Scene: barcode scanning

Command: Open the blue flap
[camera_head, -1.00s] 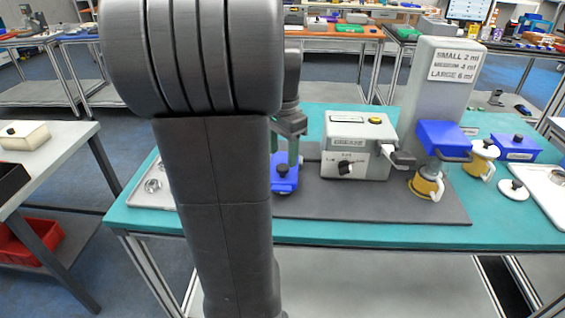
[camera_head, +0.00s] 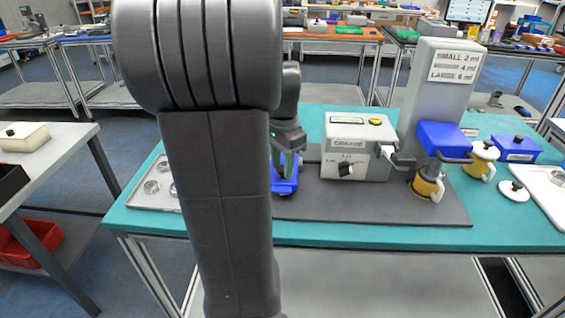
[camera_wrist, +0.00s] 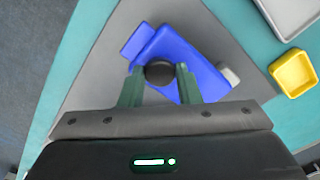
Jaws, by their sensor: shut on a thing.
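A blue flap (camera_wrist: 185,58) with a round black knob (camera_wrist: 160,72) sits on the grey mat in the wrist view. In the head view the blue part (camera_head: 284,187) is partly hidden by my arm and gripper. My gripper (camera_wrist: 159,80) has its two green fingers on either side of the knob and is shut on it. In the head view my gripper (camera_head: 288,163) points down onto the blue part. The flap looks flat, with its edges against the mat side hard to make out.
A grey machine marked GREASE (camera_head: 357,150) stands right of my gripper on the grey mat (camera_head: 400,207). A yellow tray (camera_wrist: 292,73) shows in the wrist view. The front of the mat is clear.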

